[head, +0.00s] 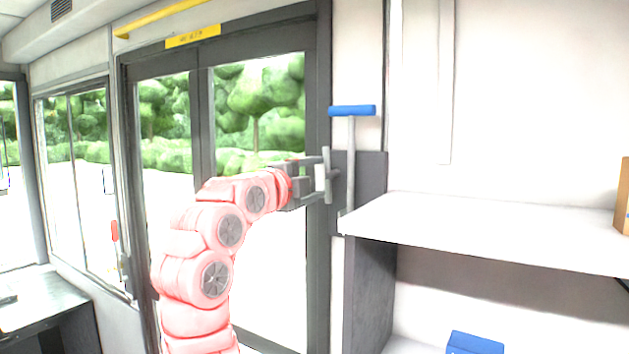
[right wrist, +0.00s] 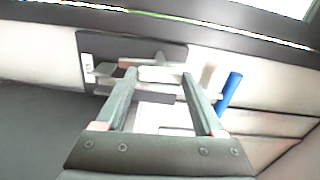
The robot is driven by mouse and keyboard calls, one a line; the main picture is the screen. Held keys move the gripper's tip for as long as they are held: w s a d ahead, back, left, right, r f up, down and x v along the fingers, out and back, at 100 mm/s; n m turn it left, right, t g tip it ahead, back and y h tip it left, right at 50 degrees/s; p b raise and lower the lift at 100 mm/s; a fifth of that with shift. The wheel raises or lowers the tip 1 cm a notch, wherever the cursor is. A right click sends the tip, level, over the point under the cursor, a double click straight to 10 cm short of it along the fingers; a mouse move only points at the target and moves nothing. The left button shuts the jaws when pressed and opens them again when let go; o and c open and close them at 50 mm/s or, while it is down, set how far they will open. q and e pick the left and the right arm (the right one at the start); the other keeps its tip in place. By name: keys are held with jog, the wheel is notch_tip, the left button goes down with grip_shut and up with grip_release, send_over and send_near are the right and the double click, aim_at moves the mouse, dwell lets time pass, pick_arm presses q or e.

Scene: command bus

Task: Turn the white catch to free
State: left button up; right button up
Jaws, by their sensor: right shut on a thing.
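The white catch (head: 327,172) is a pale bar in front of a dark grey plate (head: 371,178) beside the door; in the head view it looks about upright. My right gripper (head: 317,181) reaches it from the left and is shut on it. In the right wrist view the catch (right wrist: 160,74) lies between the fingertips of the right gripper (right wrist: 158,77), against the dark plate (right wrist: 105,48). The fingers partly hide it. My left gripper is not in view.
A blue-topped T-handle (head: 352,111) on a pale rod stands just right of the catch; its blue grip shows in the wrist view (right wrist: 231,90). A white shelf (head: 480,225) juts out at the right. The glazed door (head: 262,110) is behind my right arm.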

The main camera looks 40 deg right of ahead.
jog(key=shift+m, duration=0.5)
jog(key=o, duration=1.4)
jog(key=shift+s+a+f, duration=0.1)
jog(key=shift+a, duration=0.3)
jog(key=b+v, duration=0.4)
jog(key=v, duration=1.2)
jog(key=shift+s+a+b, duration=0.15)
jog(key=shift+a+b, duration=0.15)
